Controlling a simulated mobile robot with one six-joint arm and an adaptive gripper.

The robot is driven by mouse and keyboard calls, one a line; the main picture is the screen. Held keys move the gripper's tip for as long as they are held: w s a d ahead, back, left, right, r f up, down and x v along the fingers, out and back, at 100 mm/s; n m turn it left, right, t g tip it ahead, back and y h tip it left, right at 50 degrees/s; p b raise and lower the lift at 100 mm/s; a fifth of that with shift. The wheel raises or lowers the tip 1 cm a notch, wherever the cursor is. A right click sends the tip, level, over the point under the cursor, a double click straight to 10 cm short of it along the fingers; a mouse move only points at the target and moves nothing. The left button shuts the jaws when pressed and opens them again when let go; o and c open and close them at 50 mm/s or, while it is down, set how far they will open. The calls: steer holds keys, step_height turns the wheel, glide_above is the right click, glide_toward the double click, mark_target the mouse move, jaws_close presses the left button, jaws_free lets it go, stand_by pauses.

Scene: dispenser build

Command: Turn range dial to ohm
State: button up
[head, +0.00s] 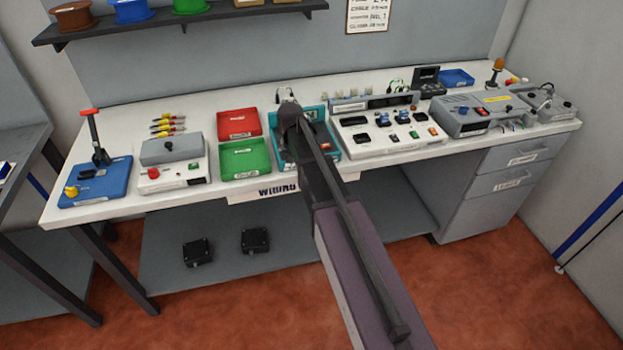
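My arm reaches across the white bench, with its end over the teal tray (331,152) at the middle. The arm hides my gripper's fingers, so I cannot tell whether they are open or shut, or what they touch. No dial marked ohm can be made out at this size. A small black device with an upright face (428,80) stands at the back right of the bench; its markings are too small to read. Dark and red items lie in the teal tray, partly hidden by my arm.
Red (239,123) and green (246,158) trays lie left of my arm. A white panel with switches (388,132) and a grey console (478,113) stand to the right. A blue base with a red-handled lever (96,180) is far left. A shelf with spools (132,12) hangs above.

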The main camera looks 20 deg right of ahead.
steer(key=shift+n, duration=0.4)
steer(key=shift+d+n+y, duration=0.1)
steer(key=shift+n+y, duration=0.55)
steer(key=shift+n, duration=0.8)
steer(key=shift+d+n+y, duration=0.1)
steer(key=shift+n+y, duration=0.55)
steer(key=shift+n, duration=0.8)
steer(key=n, duration=0.2)
steer(key=n+y, duration=0.1)
steer(key=n, duration=0.1)
steer(key=shift+w+n+g+y, duration=0.15)
steer(key=shift+n+g+y, duration=0.15)
steer(key=shift+g, duration=0.1)
steer(key=shift+d+r, duration=0.1)
steer(key=shift+r, duration=0.1)
steer(key=p+v, duration=1.3)
steer(key=v, duration=0.1)
steer(key=s+a+f+m+g+h+b, duration=0.1)
steer(key=s+m, duration=0.3)
steer(key=s, duration=0.8)
steer(key=s+a+f+m+g+h+b, duration=0.2)
steer(key=s+a+f+m, duration=0.1)
steer(key=s, duration=1)
steer(key=shift+f+m, duration=0.55)
steer(key=shift+m, duration=0.25)
